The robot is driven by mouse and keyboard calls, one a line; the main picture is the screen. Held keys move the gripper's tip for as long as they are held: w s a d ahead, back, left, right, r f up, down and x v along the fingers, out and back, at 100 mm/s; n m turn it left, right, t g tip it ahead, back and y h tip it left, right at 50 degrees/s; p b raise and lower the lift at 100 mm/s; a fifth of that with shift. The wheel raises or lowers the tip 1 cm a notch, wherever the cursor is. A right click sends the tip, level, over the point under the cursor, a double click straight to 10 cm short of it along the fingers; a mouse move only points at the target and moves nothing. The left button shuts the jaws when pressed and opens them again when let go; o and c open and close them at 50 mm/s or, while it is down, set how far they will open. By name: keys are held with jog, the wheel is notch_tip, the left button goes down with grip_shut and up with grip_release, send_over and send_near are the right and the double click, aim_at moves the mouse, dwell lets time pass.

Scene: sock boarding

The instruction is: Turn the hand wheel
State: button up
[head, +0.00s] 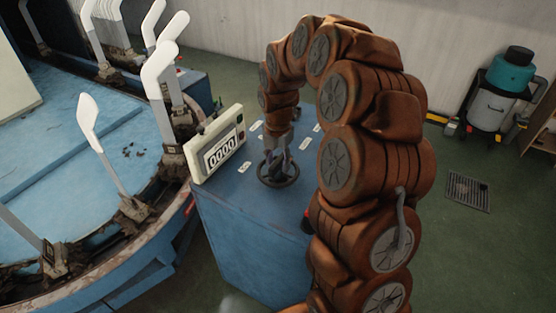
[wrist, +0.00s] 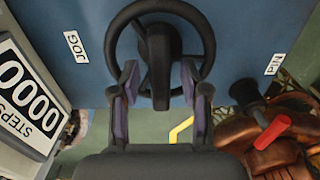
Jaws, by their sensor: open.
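The hand wheel (head: 279,181) is a dark ring on top of the blue cabinet, partly hidden by my gripper in the head view. In the wrist view the hand wheel (wrist: 158,45) shows at top centre, with a dark central piece reaching down from its hub. My gripper (wrist: 159,88) is open, its two purple-padded fingers spread at the near side of the wheel. The lower end of the dark piece lies between the fingers in the picture, with a gap on each side. I cannot tell their depth or any contact. In the head view my gripper (head: 277,150) points down over the wheel.
A counter box (head: 217,147) reading 0000 stands left of the wheel on the blue cabinet (head: 240,235). JOG (wrist: 76,46) and PIN (wrist: 275,64) labels flank the wheel. A red-handled lever (wrist: 272,131) is at lower right. White sock boards (head: 160,85) stand along the blue machine at left.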

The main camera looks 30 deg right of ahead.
grip_shut()
